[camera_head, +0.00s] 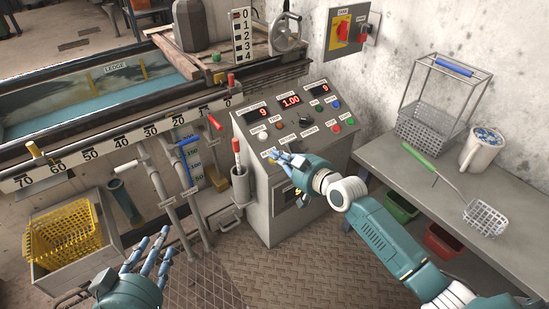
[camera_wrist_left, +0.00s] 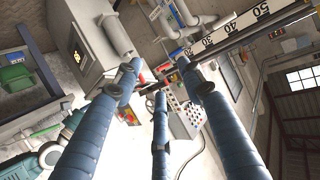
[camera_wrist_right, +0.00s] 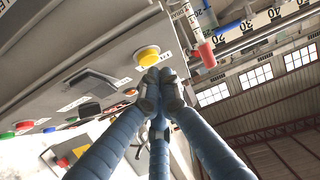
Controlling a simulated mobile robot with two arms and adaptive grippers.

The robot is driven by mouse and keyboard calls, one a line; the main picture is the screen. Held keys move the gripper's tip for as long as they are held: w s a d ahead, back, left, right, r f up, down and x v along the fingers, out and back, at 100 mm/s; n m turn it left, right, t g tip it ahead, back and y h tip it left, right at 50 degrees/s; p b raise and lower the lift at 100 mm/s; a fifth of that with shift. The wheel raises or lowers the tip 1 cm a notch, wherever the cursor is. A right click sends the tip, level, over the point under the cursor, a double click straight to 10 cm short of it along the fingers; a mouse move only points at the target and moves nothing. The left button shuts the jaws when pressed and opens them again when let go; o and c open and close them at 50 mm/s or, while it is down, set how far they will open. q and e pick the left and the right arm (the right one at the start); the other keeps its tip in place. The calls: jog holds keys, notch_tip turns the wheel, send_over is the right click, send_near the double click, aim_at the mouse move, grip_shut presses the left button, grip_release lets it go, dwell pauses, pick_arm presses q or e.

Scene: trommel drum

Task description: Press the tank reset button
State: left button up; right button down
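A grey control panel (camera_head: 290,112) with three red number displays and several coloured buttons stands in the middle of the head view. My right gripper (camera_head: 280,158) is at the panel's lower left edge, its fingers drawn together and empty. In the right wrist view, a round yellow button (camera_wrist_right: 147,55) is just beyond and left of the fingertips (camera_wrist_right: 160,85); whether they touch cannot be told. The printing beside it is too small to read, so I cannot tell which button is tank reset. My left gripper (camera_head: 158,250) is open and empty, low at the left, away from the panel.
A red-handled lever (camera_head: 237,160) stands left of the panel, near pipes and the long tank (camera_head: 110,85). Patterned floor plates lie in front.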

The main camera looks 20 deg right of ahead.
pick_arm(q)
jog(key=shift+s+a+f+g+y, duration=0.2)
jog(key=shift+s+f+g, duration=0.25)
jog(key=shift+f, duration=0.3)
jog(key=shift+s+a+f+g+y, duration=0.1)
jog(key=shift+s+a+f+g, duration=0.25)
jog(key=shift+f, duration=0.35)
pick_arm(e)
jog(key=shift+s+r, duration=0.1)
jog(key=shift+r, duration=0.15)
pick_arm(q)
jog(key=shift+d, duration=0.1)
